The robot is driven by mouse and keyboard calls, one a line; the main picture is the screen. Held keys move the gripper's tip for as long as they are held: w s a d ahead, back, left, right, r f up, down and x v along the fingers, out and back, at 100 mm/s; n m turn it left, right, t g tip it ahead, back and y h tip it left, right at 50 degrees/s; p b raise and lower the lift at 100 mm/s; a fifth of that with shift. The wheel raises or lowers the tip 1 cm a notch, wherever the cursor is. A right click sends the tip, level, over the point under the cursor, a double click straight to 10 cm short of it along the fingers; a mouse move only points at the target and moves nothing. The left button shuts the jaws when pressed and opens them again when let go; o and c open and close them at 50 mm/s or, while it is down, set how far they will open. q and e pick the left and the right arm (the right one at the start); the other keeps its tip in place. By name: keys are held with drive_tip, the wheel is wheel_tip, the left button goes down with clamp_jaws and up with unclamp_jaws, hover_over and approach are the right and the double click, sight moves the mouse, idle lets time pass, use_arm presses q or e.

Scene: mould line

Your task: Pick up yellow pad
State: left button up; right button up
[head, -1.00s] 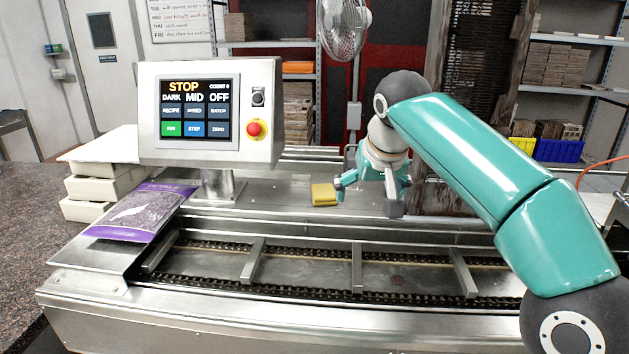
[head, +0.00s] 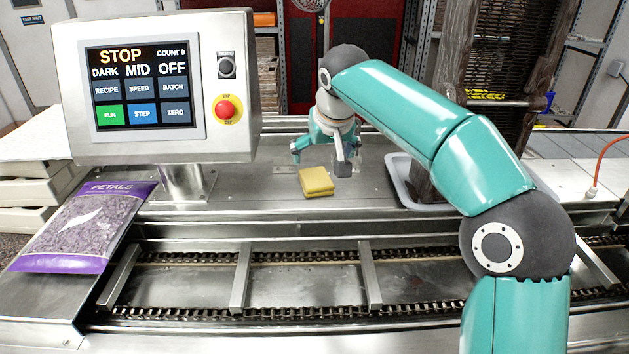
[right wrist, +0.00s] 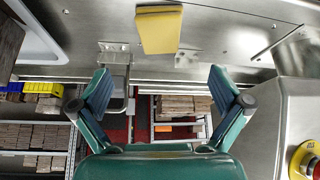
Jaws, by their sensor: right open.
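The yellow pad (head: 316,182) lies flat on the steel deck behind the chain conveyor, right of the control panel's post. It also shows at the top middle of the right wrist view (right wrist: 159,30). My right gripper (head: 318,160) is open and empty, just behind and above the pad in the head view. In the right wrist view its two fingers (right wrist: 160,92) are spread wide, and the pad lies beyond them, not between them. My left gripper is not in view.
The control panel (head: 150,85) with a red stop button stands left of the pad. A purple petals bag (head: 85,225) lies at the front left. The chain conveyor (head: 300,280) with crossbars runs in front. A grey tray (head: 402,185) sits to the right. The deck around the pad is clear.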

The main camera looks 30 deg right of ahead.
sight(316, 179)
drive_tip(key=x, duration=0.5)
drive_tip(key=shift+w+f, duration=0.15)
drive_tip(key=shift+f, duration=0.1)
drive_tip(key=shift+p+x, duration=0.85)
drive_tip(key=shift+x, duration=1.85)
drive_tip(key=c, duration=1.2)
